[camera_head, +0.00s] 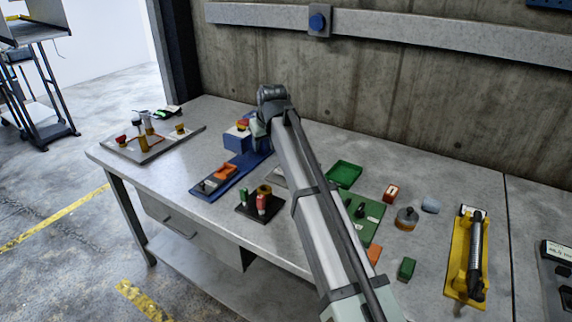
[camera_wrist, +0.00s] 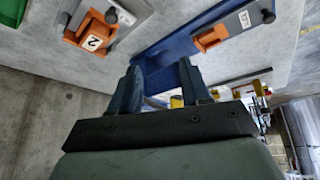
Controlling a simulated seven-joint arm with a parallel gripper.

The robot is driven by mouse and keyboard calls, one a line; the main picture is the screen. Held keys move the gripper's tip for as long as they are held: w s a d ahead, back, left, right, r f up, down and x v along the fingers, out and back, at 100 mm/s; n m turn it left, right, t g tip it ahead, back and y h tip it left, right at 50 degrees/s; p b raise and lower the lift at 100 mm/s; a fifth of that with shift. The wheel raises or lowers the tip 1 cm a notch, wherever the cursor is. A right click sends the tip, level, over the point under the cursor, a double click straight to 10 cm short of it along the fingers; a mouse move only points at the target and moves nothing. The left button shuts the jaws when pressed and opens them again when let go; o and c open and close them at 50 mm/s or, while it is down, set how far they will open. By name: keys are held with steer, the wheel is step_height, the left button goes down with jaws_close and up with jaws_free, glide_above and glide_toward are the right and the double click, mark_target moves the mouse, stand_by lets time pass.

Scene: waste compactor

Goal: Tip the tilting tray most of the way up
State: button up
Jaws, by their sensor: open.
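A shallow green tray (camera_head: 343,175) lies flat on the workbench behind a green plate with a dark knob (camera_head: 361,210); I take it for the tilting tray, but cannot be sure. A green corner (camera_wrist: 10,12) shows at the upper left of the wrist view. My gripper (camera_head: 259,131) is at the back of the bench, left of the green tray and beside a blue box (camera_head: 237,138). In the wrist view its two fingers (camera_wrist: 160,86) are apart, with a blue surface beyond them. I see nothing held. My arm hides part of the bench.
A long blue plate with an orange block (camera_head: 225,172) lies in front of the gripper. A black stand with upright cylinders (camera_head: 262,203) is nearer. A yellow fixture (camera_head: 461,255) is at the right. The concrete wall (camera_head: 390,100) rises close behind the bench.

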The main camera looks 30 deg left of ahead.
steer(key=w+d+r+m+h, duration=0.1)
steer(key=w+d+m, duration=0.25)
steer(key=d, duration=0.35)
steer(key=shift+n, duration=0.35)
steer(key=x, duration=1.3)
steer(key=shift+w+f, duration=0.2)
steer(key=shift+f, duration=0.15)
steer(key=shift+c, duration=0.2)
jaws_close()
